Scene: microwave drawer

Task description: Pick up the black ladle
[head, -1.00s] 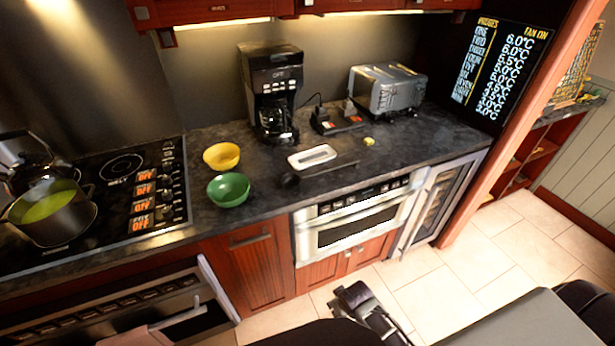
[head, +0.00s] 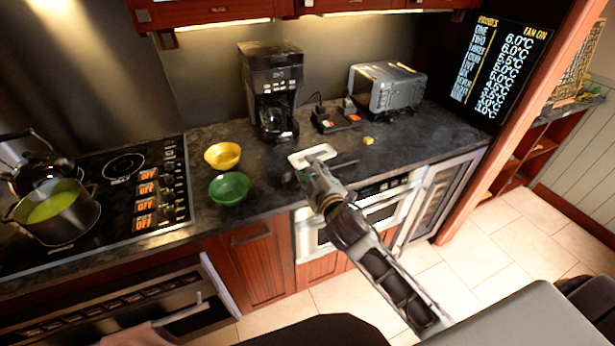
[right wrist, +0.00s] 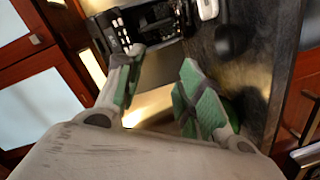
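The black ladle lies on the dark counter in the head view, its handle (head: 345,161) pointing right in front of the white dish. My right gripper (head: 312,167) reaches over the counter and hides the middle of the ladle. In the right wrist view, the two green-padded fingers (right wrist: 161,60) are apart with nothing held between them. A dark round shape there, likely the ladle's bowl (right wrist: 230,40), lies beyond and right of the fingertips. I cannot tell how high the gripper is above the ladle. My left gripper is not in view.
A white dish (head: 308,156) lies just behind the ladle. The green bowl (head: 229,188) and yellow bowl (head: 222,155) stand to the left. The coffee maker (head: 270,90) and toaster oven (head: 387,88) stand behind.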

